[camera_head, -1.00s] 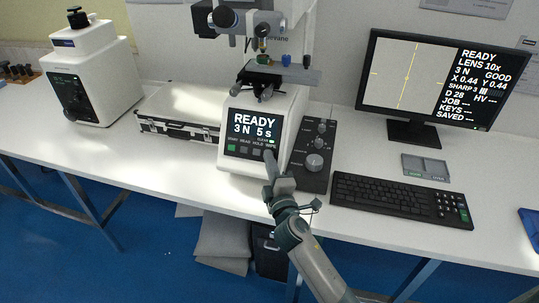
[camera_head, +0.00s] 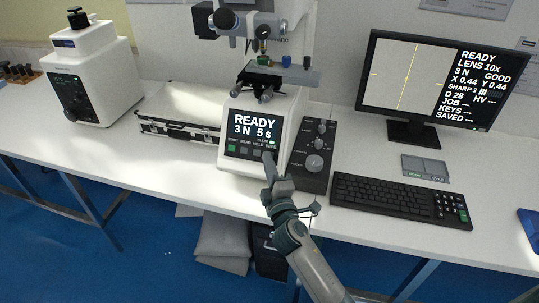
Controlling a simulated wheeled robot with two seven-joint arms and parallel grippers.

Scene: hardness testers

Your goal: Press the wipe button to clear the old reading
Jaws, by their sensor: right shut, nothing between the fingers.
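The hardness tester (camera_head: 236,161) stands on the white bench, with a tilted front panel. Its screen (camera_head: 254,124) reads READY, 3 N 5 s. Below the screen is a row of labelled buttons, with a green start button (camera_head: 231,149) at the left. The wipe button is at the right end of the row, mostly hidden behind my fingertips. My right gripper (camera_head: 268,160) is shut and empty, its tips at the panel's lower right. I cannot tell whether they touch the button. My left gripper is not in view.
A control box with knobs (camera_head: 314,162) stands close to the right of the tester. A keyboard (camera_head: 400,200), a small two-key pad (camera_head: 425,167) and a monitor (camera_head: 418,84) are further right. A silver case (camera_head: 178,132) and another white machine (camera_head: 92,75) stand at left.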

